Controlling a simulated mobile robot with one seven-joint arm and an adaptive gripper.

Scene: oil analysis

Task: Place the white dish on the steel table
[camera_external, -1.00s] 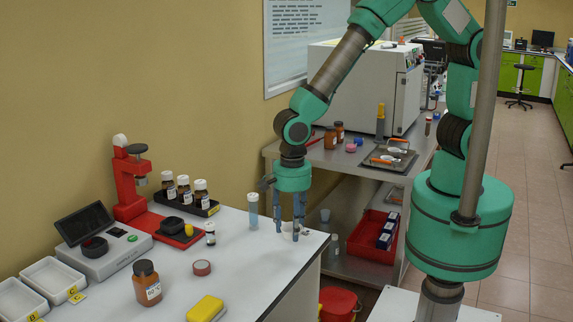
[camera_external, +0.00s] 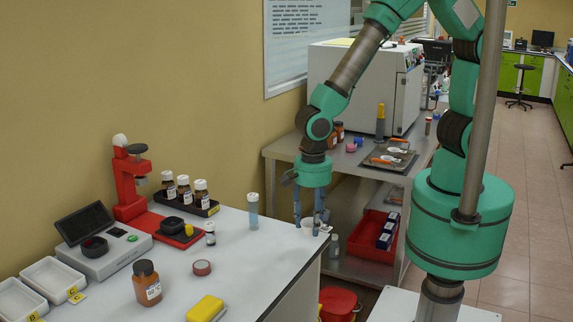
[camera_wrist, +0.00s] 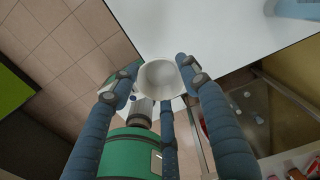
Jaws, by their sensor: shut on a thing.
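The white dish (camera_wrist: 160,79) is a small round bowl, held between the fingers of my gripper (camera_external: 310,226) in the wrist view. In the external view the dish (camera_external: 309,223) is small and partly hidden by the blue fingers, near the right edge of the white bench. My gripper points down and is shut on it. I cannot tell its exact height above the bench. The steel table (camera_external: 345,166) stands behind and to the right, beyond a gap, with bare surface at its near left part.
On the steel table are a dark tray (camera_external: 374,165), brown bottles (camera_external: 339,131), small caps and a large white machine (camera_external: 362,85). A red bin (camera_external: 362,250) sits on its lower shelf. A clear tube with a white cap (camera_external: 253,215) stands on the white bench (camera_external: 262,285), left of my gripper.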

